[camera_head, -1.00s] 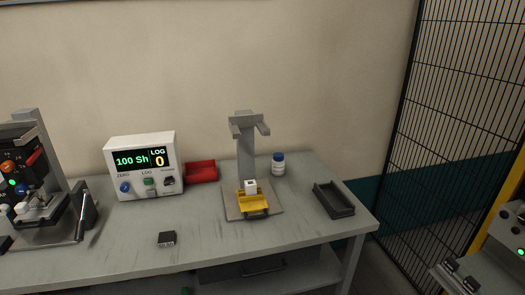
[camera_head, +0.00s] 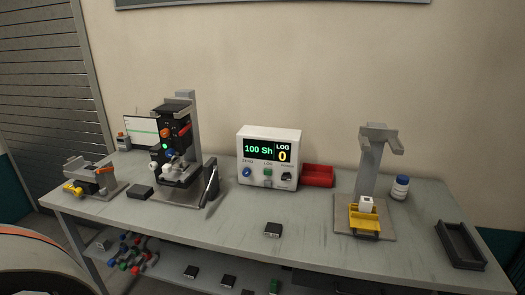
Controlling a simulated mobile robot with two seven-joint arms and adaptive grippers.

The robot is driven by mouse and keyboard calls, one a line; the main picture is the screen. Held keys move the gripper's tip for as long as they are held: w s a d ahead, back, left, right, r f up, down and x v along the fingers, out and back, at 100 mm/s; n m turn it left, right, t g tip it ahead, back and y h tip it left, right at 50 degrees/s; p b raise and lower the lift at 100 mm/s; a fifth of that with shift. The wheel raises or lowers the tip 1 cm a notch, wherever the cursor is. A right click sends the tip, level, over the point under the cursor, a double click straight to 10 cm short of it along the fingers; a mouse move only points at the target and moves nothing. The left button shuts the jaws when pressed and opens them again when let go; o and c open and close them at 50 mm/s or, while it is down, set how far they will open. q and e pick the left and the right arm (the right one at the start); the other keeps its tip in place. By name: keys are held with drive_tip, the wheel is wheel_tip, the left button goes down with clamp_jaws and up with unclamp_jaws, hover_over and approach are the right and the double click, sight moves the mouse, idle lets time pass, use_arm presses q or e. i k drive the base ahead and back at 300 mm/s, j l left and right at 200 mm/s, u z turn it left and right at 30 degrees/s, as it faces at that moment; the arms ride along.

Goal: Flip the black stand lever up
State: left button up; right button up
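The test stand (camera_head: 185,92) stands on the left half of the bench, with a grey column and a black front panel that carries orange, green and blue knobs and a red handle. A dark lever (camera_head: 209,187) sits at the right side of the stand's base and leans at a slant. Its exact position in its travel cannot be told at this size. Neither of my grippers shows in the view.
The grey bench (camera_head: 225,230) holds a white meter (camera_head: 268,157), a red tray (camera_head: 318,175), a second grey stand (camera_head: 371,165), a white bottle (camera_head: 399,188) and a black tray (camera_head: 461,246). A small clamp fixture (camera_head: 92,178) is at the left. Bench front is mostly clear.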

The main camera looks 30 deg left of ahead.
sight(202, 202)
drive_tip(key=u, duration=1.45)
